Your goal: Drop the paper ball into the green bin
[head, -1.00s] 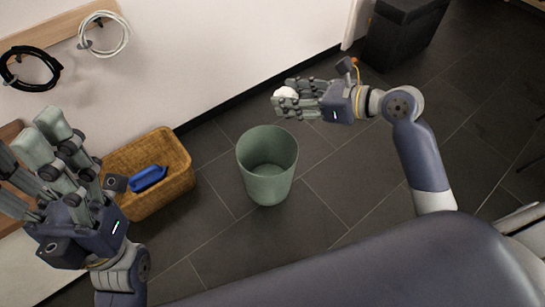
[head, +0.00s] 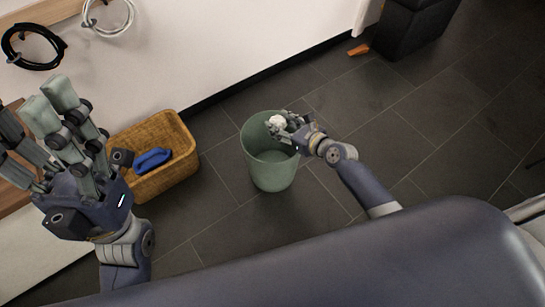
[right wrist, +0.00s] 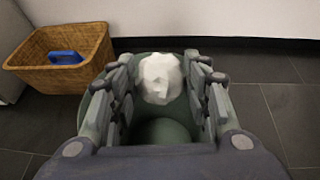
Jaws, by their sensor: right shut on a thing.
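The white paper ball (head: 277,121) is held between the fingertips of my right gripper (head: 281,126). In the head view, ball and fingers overlap the back right of the green bin's opening. The green bin (head: 270,177) stands upright on the floor. In the right wrist view the paper ball (right wrist: 159,78) sits between the fingers, with the bin (right wrist: 160,132) beneath it; the fingers and palm hide much of the bin. My left gripper (head: 45,98) is raised at the left, empty, with its fingers spread apart.
A wicker basket (head: 172,184) with a blue object (head: 153,160) in it stands left of the bin. A black box-like piece (head: 418,25) and a small orange item (head: 358,50) are at the back right. Cable coils (head: 33,47) hang on the wall. The floor right of the bin is clear.

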